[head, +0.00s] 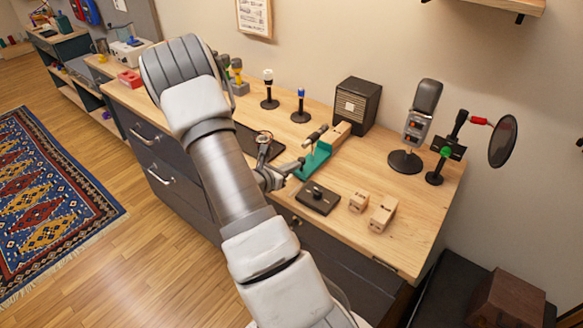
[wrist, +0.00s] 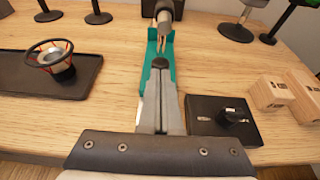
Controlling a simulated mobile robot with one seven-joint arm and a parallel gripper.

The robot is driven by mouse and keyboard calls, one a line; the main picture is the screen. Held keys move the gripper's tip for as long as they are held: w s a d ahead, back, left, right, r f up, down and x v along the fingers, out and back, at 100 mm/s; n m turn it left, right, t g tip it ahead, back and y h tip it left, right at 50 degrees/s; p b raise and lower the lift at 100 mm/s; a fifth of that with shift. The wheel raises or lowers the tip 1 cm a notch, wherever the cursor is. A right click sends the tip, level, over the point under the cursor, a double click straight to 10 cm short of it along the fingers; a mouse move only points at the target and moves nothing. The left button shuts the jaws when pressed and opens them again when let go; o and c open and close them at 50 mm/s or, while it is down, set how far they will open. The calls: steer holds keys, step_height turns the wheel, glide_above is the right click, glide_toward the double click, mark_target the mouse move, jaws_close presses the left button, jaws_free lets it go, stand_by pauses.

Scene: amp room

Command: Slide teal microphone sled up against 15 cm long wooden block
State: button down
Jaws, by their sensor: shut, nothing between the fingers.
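The teal microphone sled (head: 316,160) lies on the workbench in front of the small speaker, with a microphone (head: 316,135) on it. In the wrist view the sled (wrist: 152,62) runs away from me. My gripper (head: 297,165) is shut and empty, low at the sled's near end. In the wrist view its fingertips (wrist: 160,64) overlap the sled; I cannot tell whether they touch it. A wooden block (head: 340,130) lies behind the sled, near the speaker. Two shorter-looking wooden blocks, left (head: 358,202) and right (head: 382,214), lie at front right. I cannot read their lengths.
A black box with a knob (head: 318,199) sits right of my gripper. A dark tray (wrist: 40,82) with a round red-banded item (wrist: 55,60) is at left. A speaker (head: 357,105), microphone stands (head: 405,160) and a round filter (head: 502,141) stand behind and right.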

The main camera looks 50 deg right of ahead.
steer(key=p+v, duration=0.1)
steer(key=v, duration=0.6)
steer(key=shift+a+f, duration=0.25)
stand_by(0.6)
steer(key=s+a+r+m+g+y, duration=0.1)
steer(key=s+a+r+m+y, duration=0.15)
steer(key=a+r+m, duration=0.35)
steer(key=s+a+r+m+g+y, duration=0.1)
steer(key=s+r+m+g+y, duration=0.1)
steer(key=s+r+m, duration=0.4)
steer(key=s+a+r+m+t+y, duration=0.2)
steer(key=a+r, duration=0.4)
steer(key=a, duration=0.5)
steer(key=s+a+r+m+t+y, duration=0.2)
steer(key=a+r+m+t+y, duration=0.3)
steer(key=a, duration=0.6)
step_height(320, 180, up, 2)
steer(key=shift+a+r+y, duration=0.1)
steer(key=shift+a+y, duration=0.25)
steer(key=shift+y, duration=0.9)
steer(key=shift+s+d, duration=0.1)
steer(key=shift+d, duration=0.1)
